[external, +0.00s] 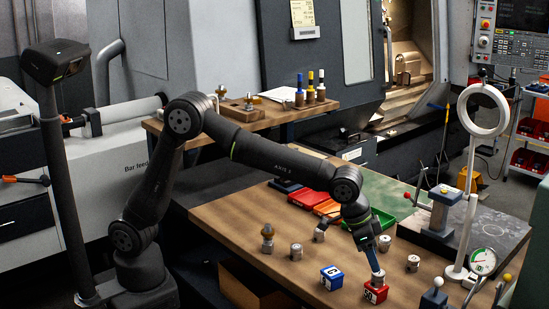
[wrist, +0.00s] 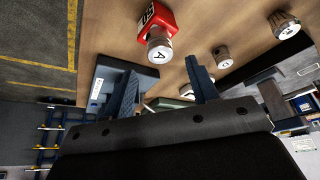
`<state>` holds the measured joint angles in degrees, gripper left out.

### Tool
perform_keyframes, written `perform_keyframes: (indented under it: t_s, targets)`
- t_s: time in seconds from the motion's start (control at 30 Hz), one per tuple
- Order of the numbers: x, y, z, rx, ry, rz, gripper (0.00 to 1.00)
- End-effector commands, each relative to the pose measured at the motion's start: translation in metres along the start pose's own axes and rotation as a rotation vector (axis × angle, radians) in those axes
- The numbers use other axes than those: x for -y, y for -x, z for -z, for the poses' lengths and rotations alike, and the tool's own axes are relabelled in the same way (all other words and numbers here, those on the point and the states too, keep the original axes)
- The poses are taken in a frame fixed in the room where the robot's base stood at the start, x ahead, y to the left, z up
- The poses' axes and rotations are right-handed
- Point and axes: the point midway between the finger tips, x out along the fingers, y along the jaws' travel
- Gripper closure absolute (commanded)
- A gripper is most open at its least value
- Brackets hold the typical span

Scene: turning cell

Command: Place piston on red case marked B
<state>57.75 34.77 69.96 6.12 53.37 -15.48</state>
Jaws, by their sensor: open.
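The red case (external: 375,293) stands near the front edge of the wooden table. It also shows at the top of the wrist view (wrist: 147,18), its white marking turned and hard to read. A metal piston with a white top marked A (wrist: 160,50) appears to sit on the red case in the wrist view. My gripper (external: 379,273) is just above the red case, and its fingers partly cover the piston in the external view. In the wrist view the two fingers of my gripper (wrist: 164,82) are spread, with the piston beyond their tips and nothing visibly held.
A blue case (external: 332,278) stands left of the red one. Several other metal pieces stand nearby, including one at the right (external: 413,262) and one at the left (external: 296,250). A white ring stand (external: 470,200) and a dial gauge (external: 482,261) stand at the right.

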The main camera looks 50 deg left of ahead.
Motion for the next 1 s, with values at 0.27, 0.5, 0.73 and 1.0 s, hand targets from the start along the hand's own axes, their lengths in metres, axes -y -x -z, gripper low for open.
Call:
perform_keyframes:
  t_s: [0.27, 0.5, 0.73, 1.0]
  targets:
    - [0.0, 0.048, 0.0, -0.001, 0.0, -0.001, 0.46]
    - [0.0, 0.057, 0.0, 0.001, 0.0, 0.0, 0.46]
    - [0.0, 0.057, 0.0, 0.001, 0.0, 0.0, 0.46]
    - [0.0, 0.032, -0.001, 0.004, 0.0, 0.001, 0.46]
